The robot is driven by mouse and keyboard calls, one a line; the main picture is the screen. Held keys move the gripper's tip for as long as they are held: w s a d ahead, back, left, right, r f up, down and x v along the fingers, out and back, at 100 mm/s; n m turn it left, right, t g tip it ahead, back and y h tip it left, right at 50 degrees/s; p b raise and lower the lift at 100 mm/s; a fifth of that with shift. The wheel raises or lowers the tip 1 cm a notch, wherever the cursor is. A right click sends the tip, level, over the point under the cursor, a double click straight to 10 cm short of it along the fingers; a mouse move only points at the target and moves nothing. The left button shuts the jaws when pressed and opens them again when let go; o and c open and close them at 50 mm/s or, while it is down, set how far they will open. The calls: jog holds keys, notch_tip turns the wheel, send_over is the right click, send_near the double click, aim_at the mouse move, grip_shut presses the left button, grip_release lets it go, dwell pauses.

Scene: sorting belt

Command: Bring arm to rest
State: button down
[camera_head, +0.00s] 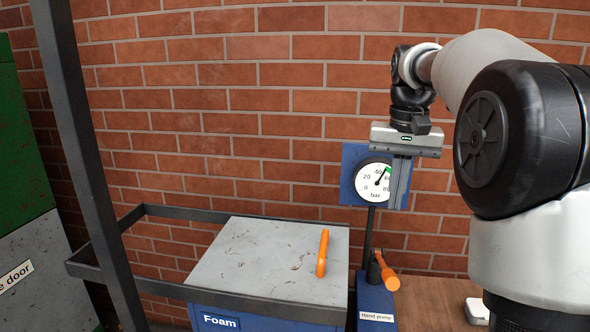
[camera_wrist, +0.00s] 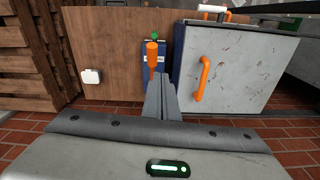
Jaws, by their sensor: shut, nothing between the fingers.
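My gripper (camera_head: 399,182) hangs from my raised arm on the right of the head view, fingers pointing down. Its fingers are closed together with nothing held, in front of the right part of the pressure gauge (camera_head: 374,182). In the wrist view the closed fingers (camera_wrist: 161,98) show in the middle, below the orange pump handle (camera_wrist: 152,54). I cannot tell the exact gap between fingers and gauge.
A blue bin labelled Foam (camera_head: 219,321) has a grey lid (camera_head: 268,262) with an orange handle (camera_head: 322,253). The hand pump (camera_head: 376,303) stands beside it. A dark metal frame (camera_head: 90,165) is at left. A brick wall (camera_head: 240,110) closes the back.

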jog(key=s+a+n+t, duration=0.1)
jog(key=s+a, duration=0.2)
jog(key=s, duration=0.4)
jog(key=s+a+n+t, duration=0.1)
jog(key=s+a+t, duration=0.15)
jog(key=s, duration=0.55)
jog(key=s+a+f+n+t, duration=0.1)
jog(key=s+a+f, duration=0.1)
jog(key=s+f, duration=0.5)
jog(key=s, duration=0.3)
jog(key=shift+a+f, duration=0.15)
jog(key=shift+f, duration=0.2)
jog(key=shift+w, duration=0.1)
